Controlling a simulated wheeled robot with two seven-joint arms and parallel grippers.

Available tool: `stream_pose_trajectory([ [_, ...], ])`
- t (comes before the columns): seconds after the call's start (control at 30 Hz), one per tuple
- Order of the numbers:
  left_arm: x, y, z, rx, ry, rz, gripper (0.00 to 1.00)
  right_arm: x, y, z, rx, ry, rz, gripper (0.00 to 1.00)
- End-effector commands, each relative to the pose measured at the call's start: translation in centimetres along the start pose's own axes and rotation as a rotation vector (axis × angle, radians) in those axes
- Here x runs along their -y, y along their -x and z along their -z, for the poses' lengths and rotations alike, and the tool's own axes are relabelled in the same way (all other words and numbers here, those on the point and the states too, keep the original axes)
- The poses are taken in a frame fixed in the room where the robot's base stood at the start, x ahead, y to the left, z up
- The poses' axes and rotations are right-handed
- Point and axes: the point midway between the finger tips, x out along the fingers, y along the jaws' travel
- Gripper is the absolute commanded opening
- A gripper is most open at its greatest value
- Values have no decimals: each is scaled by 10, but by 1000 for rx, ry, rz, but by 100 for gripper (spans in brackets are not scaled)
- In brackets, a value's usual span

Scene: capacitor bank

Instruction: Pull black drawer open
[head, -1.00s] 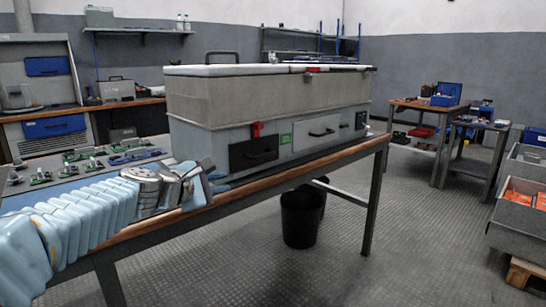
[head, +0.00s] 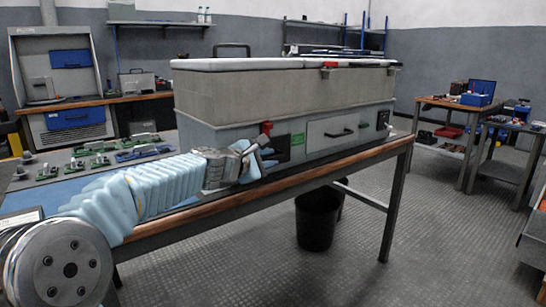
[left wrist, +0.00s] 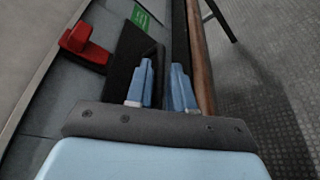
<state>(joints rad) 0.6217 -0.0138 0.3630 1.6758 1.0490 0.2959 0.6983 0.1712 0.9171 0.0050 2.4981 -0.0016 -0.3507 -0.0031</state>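The black drawer (head: 282,147) sits low in the front of the grey cabinet (head: 230,136) on the bench, and my gripper hides most of its front. My left gripper (head: 262,152) is right in front of the drawer. In the left wrist view its two blue fingers (left wrist: 163,70) stand apart with a gap between them, and the left finger overlaps the black panel. Contact with the handle cannot be told. My right gripper is out of view.
A red latch (head: 266,128) sits just above the drawer, and a light grey drawer (head: 333,131) is to its right. Small parts (head: 95,156) lie on the bench at left. A black bin (head: 317,220) stands under the bench; floor in front is clear.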

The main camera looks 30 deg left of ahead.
Motion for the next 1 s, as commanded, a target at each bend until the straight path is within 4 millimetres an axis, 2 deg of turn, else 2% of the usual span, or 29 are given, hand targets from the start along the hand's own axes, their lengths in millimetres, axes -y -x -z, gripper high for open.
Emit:
stream_pose_trajectory([
  [0.1, -1, -16, -1, 1, -1, 2, 22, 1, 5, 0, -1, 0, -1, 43],
  [0.2, -1, -23, 0, 0, -1, 0, 22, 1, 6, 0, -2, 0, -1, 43],
  [0.5, 0, -26, 0, -1, -1, 0, 22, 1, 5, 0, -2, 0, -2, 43],
  [0.53, 0, -26, 0, -1, -1, 0, 21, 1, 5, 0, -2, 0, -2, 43],
  [0.67, 0, -26, 0, -1, -1, 0, 1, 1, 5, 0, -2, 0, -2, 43],
  [1.0, 0, -26, 0, -1, -1, 0, 0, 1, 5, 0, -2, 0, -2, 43],
])
